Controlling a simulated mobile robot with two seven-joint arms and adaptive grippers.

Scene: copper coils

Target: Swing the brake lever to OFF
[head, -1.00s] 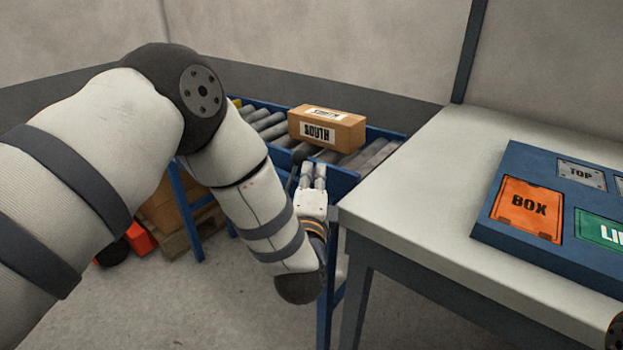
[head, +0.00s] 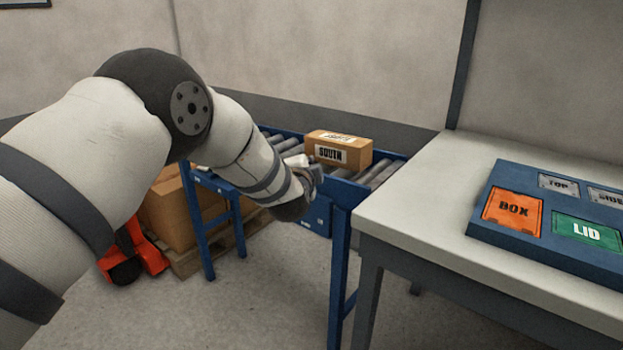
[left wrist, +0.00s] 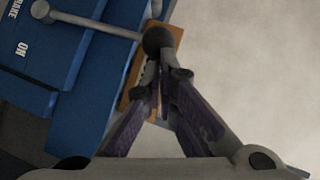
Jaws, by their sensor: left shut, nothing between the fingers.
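The brake lever (left wrist: 95,25) shows in the left wrist view as a pale metal rod with a dark ball knob (left wrist: 157,39). It runs from a round pivot at the upper left, beside a blue plate (left wrist: 30,45) marked "BRAKE" and "ON". My left gripper (left wrist: 163,78) is shut and empty, its fingertips close to the knob; I cannot tell whether they touch it. In the head view my left gripper (head: 296,161) is small and partly hidden by my wrist at the conveyor's near side. The lever is hidden there. No OFF mark is readable. My right gripper is not in view.
A grey table (head: 430,220) with a blue board (head: 515,240) of labelled plates stands right. Cartons (head: 172,212) on a pallet and a red pallet truck (head: 148,257) stand left.

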